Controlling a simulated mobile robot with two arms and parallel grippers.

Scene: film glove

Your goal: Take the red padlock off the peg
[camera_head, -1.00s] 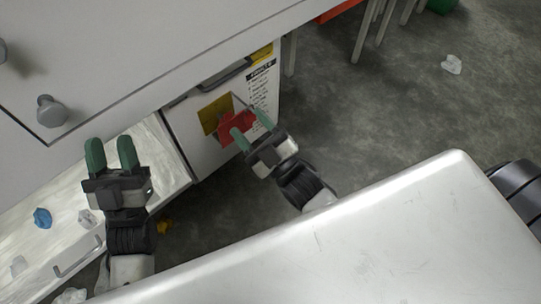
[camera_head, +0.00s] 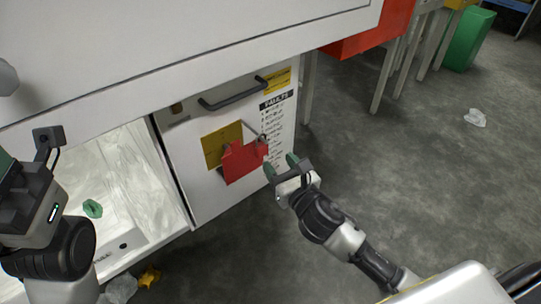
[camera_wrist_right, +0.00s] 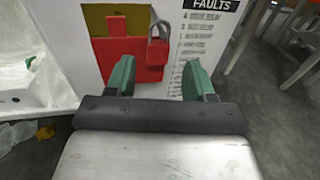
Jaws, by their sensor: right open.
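A red padlock (camera_wrist_right: 157,53) with a grey shackle hangs on the front of a white cabinet, at the right edge of a flat red piece (camera_wrist_right: 115,57). In the head view the flat red piece (camera_head: 240,163) shows below a yellow plate (camera_head: 218,145), with the shackle (camera_head: 262,140) at its upper right. I cannot make out the peg clearly. My right gripper (camera_head: 281,166) is open and empty, just right of the red piece; in the wrist view its green fingers (camera_wrist_right: 158,78) stand apart below the padlock.
The white cabinet door (camera_head: 200,195) has a dark handle (camera_head: 233,92) and a FAULTS label (camera_head: 278,120). A red box (camera_head: 375,35) and table legs stand at upper right. Grey floor on the right is mostly clear.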

